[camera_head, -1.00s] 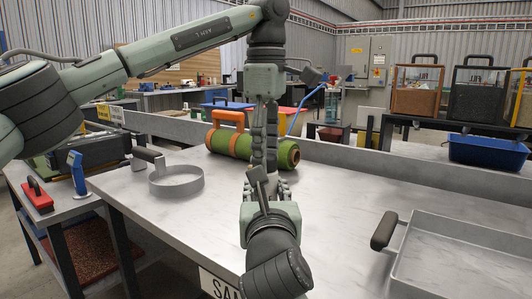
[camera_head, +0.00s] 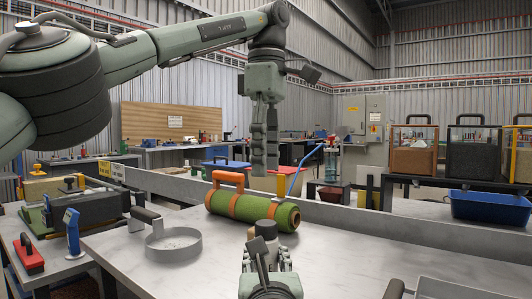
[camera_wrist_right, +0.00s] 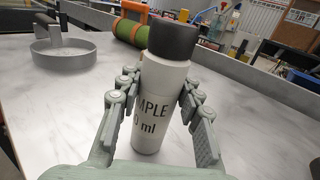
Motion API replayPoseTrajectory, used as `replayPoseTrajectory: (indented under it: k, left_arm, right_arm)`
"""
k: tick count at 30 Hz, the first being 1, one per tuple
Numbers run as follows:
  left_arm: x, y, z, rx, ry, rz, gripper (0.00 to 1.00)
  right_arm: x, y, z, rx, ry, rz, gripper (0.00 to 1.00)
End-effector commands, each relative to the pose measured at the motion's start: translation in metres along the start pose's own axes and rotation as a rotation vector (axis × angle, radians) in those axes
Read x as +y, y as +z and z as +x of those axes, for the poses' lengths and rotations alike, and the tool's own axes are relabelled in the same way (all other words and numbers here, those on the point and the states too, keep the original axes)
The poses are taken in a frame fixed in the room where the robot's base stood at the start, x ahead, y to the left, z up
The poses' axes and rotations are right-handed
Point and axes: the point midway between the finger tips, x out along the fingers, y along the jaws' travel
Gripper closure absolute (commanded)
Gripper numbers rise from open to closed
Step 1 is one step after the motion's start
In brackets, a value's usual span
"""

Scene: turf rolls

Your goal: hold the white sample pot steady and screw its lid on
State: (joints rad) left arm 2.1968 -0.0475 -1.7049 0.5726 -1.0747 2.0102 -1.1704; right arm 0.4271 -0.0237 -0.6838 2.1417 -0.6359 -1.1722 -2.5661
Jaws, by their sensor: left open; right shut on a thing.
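The white sample pot (camera_wrist_right: 160,95) stands upright between the fingers of my right gripper (camera_wrist_right: 158,90), which is shut on it. Its printed label is partly turned away. A dark grey lid (camera_wrist_right: 172,38) sits on top of the pot in the right wrist view. How tightly it is screwed on cannot be told. In the head view the lid (camera_head: 265,229) shows above my right gripper (camera_head: 266,258), and the pot's body is mostly hidden. My left gripper (camera_head: 265,150) is open and empty, pointing down, apart from the lid and above it.
A green turf roll (camera_head: 250,207) with orange straps lies behind the pot. A round grey pan (camera_head: 173,246) with a handle stands left of it on the pale bench (camera_head: 130,270). A grey tray (camera_head: 465,288) lies at the right front.

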Motion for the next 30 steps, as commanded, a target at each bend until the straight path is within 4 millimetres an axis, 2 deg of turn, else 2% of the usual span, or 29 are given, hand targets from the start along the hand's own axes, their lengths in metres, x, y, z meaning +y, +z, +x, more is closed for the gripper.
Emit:
replayPoseTrajectory:
  k: [4,14,15,20,30]
  left_arm:
    - [0.0,-0.0003,-0.0083,0.0,0.008,-0.002,0.43]
    - [-0.0002,0.0,-0.0096,-0.001,0.008,0.0,0.43]
    - [-0.0002,0.0,-0.0095,-0.001,0.008,0.0,0.43]
    - [-0.0002,-0.0001,-0.0094,-0.001,0.008,0.0,0.43]
    - [-0.0001,-0.0002,-0.0093,-0.001,0.008,-0.001,0.43]
  right_arm:
    - [0.0001,-0.0004,0.0001,0.001,0.0,0.0,1.0]
    - [0.0002,-0.0003,0.0001,0.001,0.0,0.0,1.0]
    - [0.0002,-0.0003,0.0001,0.001,0.0,0.0,0.61]
    - [0.0001,-0.0003,0.0001,0.001,0.0,0.0,0.42]
    - [0.0003,-0.0002,-0.0023,0.0,0.001,0.0,0.41]
